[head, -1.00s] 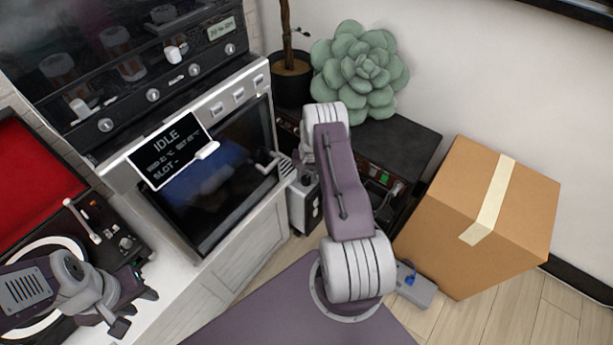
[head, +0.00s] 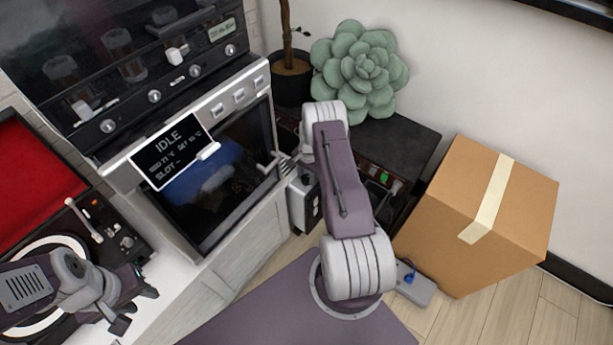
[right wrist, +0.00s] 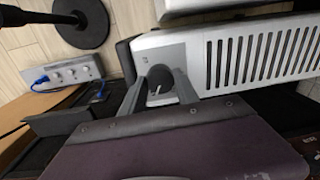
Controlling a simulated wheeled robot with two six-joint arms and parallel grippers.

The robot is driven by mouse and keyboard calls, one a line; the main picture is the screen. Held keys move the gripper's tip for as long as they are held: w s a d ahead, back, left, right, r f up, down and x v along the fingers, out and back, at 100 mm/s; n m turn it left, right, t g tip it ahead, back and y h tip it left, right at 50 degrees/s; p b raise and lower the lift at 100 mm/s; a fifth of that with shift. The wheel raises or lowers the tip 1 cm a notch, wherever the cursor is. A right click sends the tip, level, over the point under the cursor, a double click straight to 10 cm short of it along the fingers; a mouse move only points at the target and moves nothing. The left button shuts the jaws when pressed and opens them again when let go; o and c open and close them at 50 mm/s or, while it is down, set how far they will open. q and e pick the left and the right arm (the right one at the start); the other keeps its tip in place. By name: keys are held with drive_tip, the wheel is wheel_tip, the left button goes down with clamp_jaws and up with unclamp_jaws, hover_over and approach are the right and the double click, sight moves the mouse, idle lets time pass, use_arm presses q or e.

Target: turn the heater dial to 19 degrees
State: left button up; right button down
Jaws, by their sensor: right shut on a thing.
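In the right wrist view the heater (right wrist: 225,55) is a pale grey body with a long row of dark vent slots. Its dark round dial (right wrist: 160,76) sits on a plain panel at the left end of the slots and has a small pale mark. My right gripper (right wrist: 158,86) has one finger on each side of the dial and is shut on it. The degree reading is too small to make out. My left gripper (head: 135,303) is open and empty above the white counter, beside the record player.
A glass-doored oven (head: 215,180) with an "IDLE" display (head: 172,152) stands left of my right arm. A grey box with a blue plug (head: 413,285) lies on the floor.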

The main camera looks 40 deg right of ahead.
sight(308, 178)
drive_tip(key=c, duration=0.9)
unclamp_jaws()
wheel_tip(308, 178, up, 9)
drive_tip(key=p, duration=0.3)
drive_tip(key=shift+s, duration=0.25)
drive_tip(key=shift+d, duration=0.1)
